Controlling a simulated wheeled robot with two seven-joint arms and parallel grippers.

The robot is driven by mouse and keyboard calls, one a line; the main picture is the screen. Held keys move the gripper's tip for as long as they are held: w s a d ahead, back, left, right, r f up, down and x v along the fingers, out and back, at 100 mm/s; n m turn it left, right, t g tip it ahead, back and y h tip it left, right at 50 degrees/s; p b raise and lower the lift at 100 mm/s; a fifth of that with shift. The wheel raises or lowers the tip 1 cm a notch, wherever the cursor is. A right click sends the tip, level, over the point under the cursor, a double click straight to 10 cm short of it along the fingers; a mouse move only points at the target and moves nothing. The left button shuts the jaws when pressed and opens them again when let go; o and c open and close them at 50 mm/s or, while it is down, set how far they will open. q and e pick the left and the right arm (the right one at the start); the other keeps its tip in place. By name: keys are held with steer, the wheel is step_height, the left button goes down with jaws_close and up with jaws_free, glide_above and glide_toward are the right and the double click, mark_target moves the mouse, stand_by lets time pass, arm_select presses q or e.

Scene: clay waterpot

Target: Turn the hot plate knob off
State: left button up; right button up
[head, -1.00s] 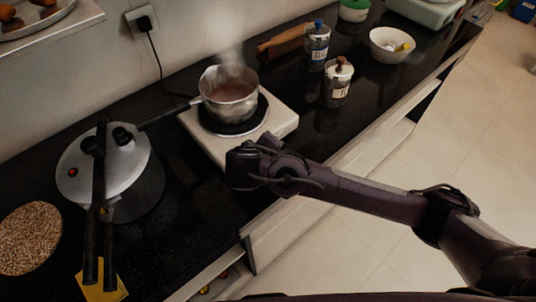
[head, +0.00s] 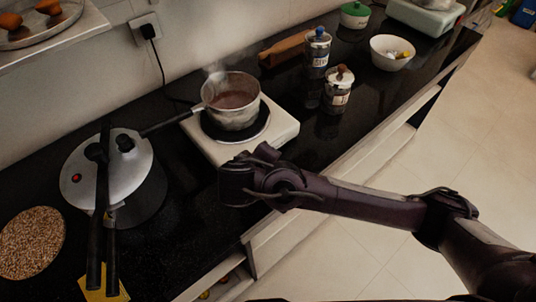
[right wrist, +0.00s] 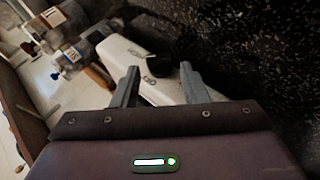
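The white hot plate (head: 276,134) sits on the black counter with a steaming metal pot (head: 236,118) on its dark burner. In the right wrist view the white side of the hot plate (right wrist: 120,55) bears a small black knob (right wrist: 161,76). My right gripper (right wrist: 158,67) is open, its two grey fingers apart. The knob appears in the gap between the fingertips; I cannot tell whether they touch it. In the head view my right arm's end stands before the hot plate's front, hiding the knob and the fingers. My left gripper is not in view.
A pressure cooker (head: 140,185) stands left of the hot plate, and the pot's long handle (head: 165,122) reaches toward it. Two glass jars (head: 338,90) and a white bowl (head: 385,58) stand to the right. Floor lies open beyond the counter's front edge.

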steer(key=p+v, duration=0.1)
steer(key=v, duration=0.3)
steer(key=shift+s+a+r+p, duration=0.15)
steer(key=shift+s+r+p, duration=0.1)
steer(key=shift+r+p, duration=0.1)
steer(key=shift+f, duration=0.1)
